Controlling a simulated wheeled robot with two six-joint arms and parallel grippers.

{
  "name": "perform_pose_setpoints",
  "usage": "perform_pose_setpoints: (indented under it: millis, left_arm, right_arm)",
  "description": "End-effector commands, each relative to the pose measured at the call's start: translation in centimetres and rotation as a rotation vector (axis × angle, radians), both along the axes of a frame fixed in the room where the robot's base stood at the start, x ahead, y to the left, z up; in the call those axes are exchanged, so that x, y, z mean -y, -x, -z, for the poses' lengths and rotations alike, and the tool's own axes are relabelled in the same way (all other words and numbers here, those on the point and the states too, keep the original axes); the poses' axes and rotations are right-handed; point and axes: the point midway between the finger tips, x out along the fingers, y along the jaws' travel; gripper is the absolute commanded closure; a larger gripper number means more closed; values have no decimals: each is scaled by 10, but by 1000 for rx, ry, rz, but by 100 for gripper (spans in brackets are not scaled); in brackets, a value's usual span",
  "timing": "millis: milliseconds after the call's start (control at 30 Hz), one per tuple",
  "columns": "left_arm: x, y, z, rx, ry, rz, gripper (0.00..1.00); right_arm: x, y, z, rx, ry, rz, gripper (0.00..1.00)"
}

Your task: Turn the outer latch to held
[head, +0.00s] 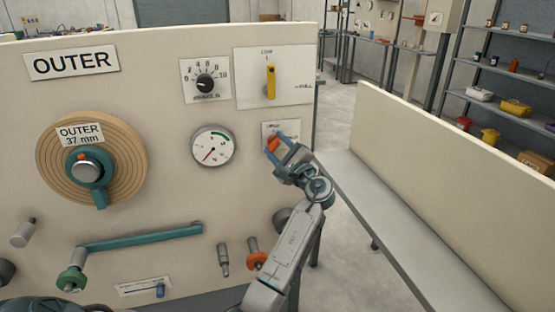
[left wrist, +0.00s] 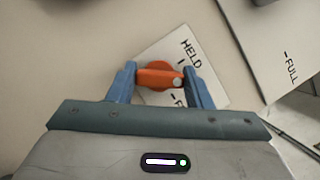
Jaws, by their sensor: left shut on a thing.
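The outer latch (head: 272,144) is a small orange knob on a white label plate (head: 290,130) at the right edge of the OUTER panel. My left gripper (head: 280,146) is shut on it, with blue fingers at either side. In the left wrist view the orange latch (left wrist: 157,78) lies between the fingertips (left wrist: 160,80). A pale dot is at its right end, between the HELD mark and a mark starting with F, whose word is partly hidden by a finger. I cannot tell exactly which mark it points to. My right gripper is not in view.
Above the latch is a plate with a yellow lever (head: 271,82) marked LOW and FULL. A gauge (head: 213,146) and a black dial (head: 205,83) are to the left. A wound spool (head: 126,160) and a teal bar (head: 140,238) are further left. A bench (head: 400,225) stands right.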

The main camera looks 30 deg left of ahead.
Motion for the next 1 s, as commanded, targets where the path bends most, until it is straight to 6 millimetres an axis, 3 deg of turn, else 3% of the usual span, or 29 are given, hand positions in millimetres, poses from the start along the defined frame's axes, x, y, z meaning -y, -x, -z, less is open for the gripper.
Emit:
perform_pose_setpoints:
  millis: [33, 200, 400, 600, 1000]
  left_arm:
    - [0, 0, 5, 30, 27, 0, 77]
    - [1, 0, 4, 128, 112, 0, 77]
    - [1, 0, 3, 249, 214, -1, 77]
    - [1, 0, 2, 364, 313, -1, 77]
    - [1, 0, 1, 495, 426, -2, 77]
  right_arm:
    - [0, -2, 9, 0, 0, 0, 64]
    - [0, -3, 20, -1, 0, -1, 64]
    - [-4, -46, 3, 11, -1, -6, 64]
    - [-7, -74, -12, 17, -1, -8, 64]
    - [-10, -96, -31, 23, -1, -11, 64]
